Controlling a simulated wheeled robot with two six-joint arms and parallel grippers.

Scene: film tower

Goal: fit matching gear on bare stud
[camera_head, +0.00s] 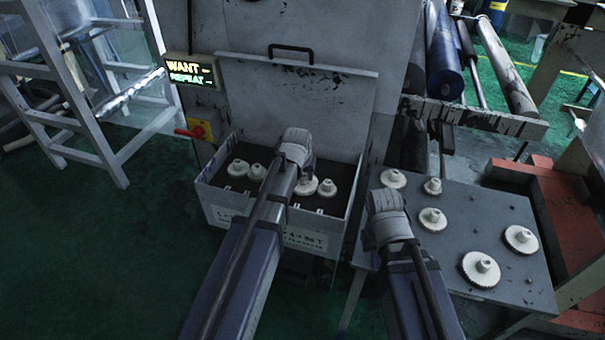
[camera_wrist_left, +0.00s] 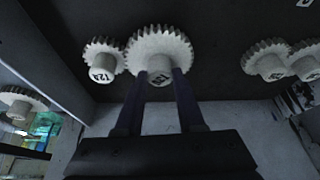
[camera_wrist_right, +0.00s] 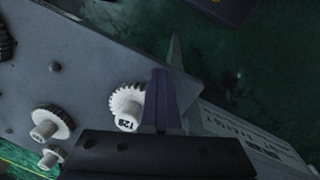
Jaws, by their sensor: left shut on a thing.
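My left gripper (camera_head: 308,174) is over the open grey box and is shut on the hub of a pale toothed gear (camera_wrist_left: 160,50). That gear also shows in the head view (camera_head: 306,188). A smaller gear (camera_wrist_left: 102,62) sits right beside it, and two more gears (camera_wrist_left: 268,62) stand further along the box. The hub labels are too blurred to read surely. No bare stud is clearly visible; the held gear hides what is under it. My right gripper (camera_wrist_right: 165,75) is shut and empty, near a gear (camera_wrist_right: 127,103) at the table's edge.
The grey table (camera_head: 465,205) at right holds several loose gears. Red blocks (camera_head: 563,215) stand beyond it. A metal frame stands at left; green floor is clear.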

